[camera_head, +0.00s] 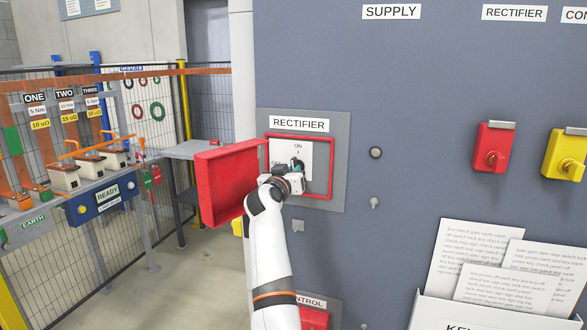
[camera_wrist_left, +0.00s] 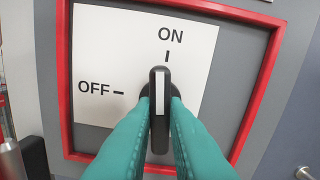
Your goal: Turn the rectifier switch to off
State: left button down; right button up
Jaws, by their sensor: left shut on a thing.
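The rectifier switch (camera_wrist_left: 160,132) is a black knob with a white stripe, on a white plate (camera_wrist_left: 110,50) marked ON at the top and OFF at the left. Its stripe points up to the ON mark. My left gripper (camera_wrist_left: 160,125) has its two teal fingers on either side of the knob, shut on it. In the head view my left gripper (camera_head: 297,166) is at the switch and hides most of it. A red frame (camera_head: 331,168) surrounds the plate, and its red cover (camera_head: 222,182) stands open to the left. My right gripper is not in view.
The grey cabinet (camera_head: 400,100) carries a red padlock-like box (camera_head: 494,148) and a yellow one (camera_head: 566,155) to the right. Papers (camera_head: 478,250) stand in a holder at the lower right. A bench with a READY panel (camera_head: 107,193) is at the left.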

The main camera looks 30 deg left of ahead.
pick_arm(q)
jog(key=n+p, duration=0.1)
jog(key=n, duration=0.1)
jog(key=shift+n, duration=0.4)
jog(key=shift+f, duration=0.1)
jog(key=n+p, duration=0.3)
jog(key=n, duration=0.1)
jog(key=shift+p, duration=0.4)
